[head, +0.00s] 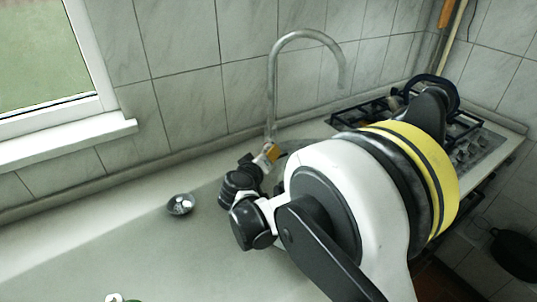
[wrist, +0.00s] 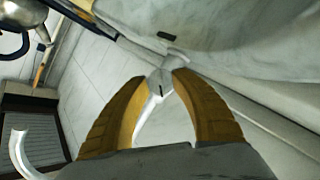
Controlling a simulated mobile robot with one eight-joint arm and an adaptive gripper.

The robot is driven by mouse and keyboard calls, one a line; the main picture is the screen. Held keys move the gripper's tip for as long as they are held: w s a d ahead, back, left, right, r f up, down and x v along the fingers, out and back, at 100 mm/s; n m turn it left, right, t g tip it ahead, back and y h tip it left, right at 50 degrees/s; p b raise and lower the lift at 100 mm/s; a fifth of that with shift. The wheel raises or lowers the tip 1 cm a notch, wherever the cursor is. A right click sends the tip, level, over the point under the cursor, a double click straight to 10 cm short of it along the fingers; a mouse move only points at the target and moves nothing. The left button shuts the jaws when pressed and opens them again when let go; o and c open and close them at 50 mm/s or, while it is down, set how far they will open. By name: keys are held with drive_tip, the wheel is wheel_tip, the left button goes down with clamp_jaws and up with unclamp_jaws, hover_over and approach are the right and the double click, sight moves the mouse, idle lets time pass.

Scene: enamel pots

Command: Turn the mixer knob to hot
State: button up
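The metal mixer tap with a tall curved spout (head: 271,90) stands at the back of the counter, against the tiled wall. In the wrist view its pale metal knob (wrist: 160,80), with a small dark mark, lies at the fingertips. My gripper (wrist: 160,77) has two orange-yellow fingers that are apart, one on each side of the knob. I cannot tell whether they touch it. The spout end (wrist: 20,145) shows at the lower left of the wrist view. In the head view my gripper (head: 271,153) is at the tap's base, and my arm and wrist hide much of the knob.
A gas hob (head: 475,148) is at the right, partly behind my arm. A small round metal item (head: 181,204) sits on the counter left of my wrist. A window sill (head: 75,143) juts out at the left. The left counter (head: 90,245) is mostly clear.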

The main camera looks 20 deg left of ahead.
drive_tip(key=v, duration=1.2)
drive_tip(key=d+r+m+g+h, duration=0.1)
drive_tip(key=d+r+m+g, duration=0.1)
drive_tip(key=d, duration=1.1)
drive_tip(key=d+r+m+g+h, duration=0.1)
drive_tip(key=d+r+m+g, duration=0.15)
drive_tip(key=d, duration=0.95)
drive_tip(key=s+d+f+m+g+y, duration=0.2)
drive_tip(key=s+d+m+g, duration=0.1)
drive_tip(key=s+d, duration=1.3)
drive_tip(key=s+m, duration=0.1)
drive_tip(key=s, duration=0.1)
drive_tip(key=shift+s, duration=0.25)
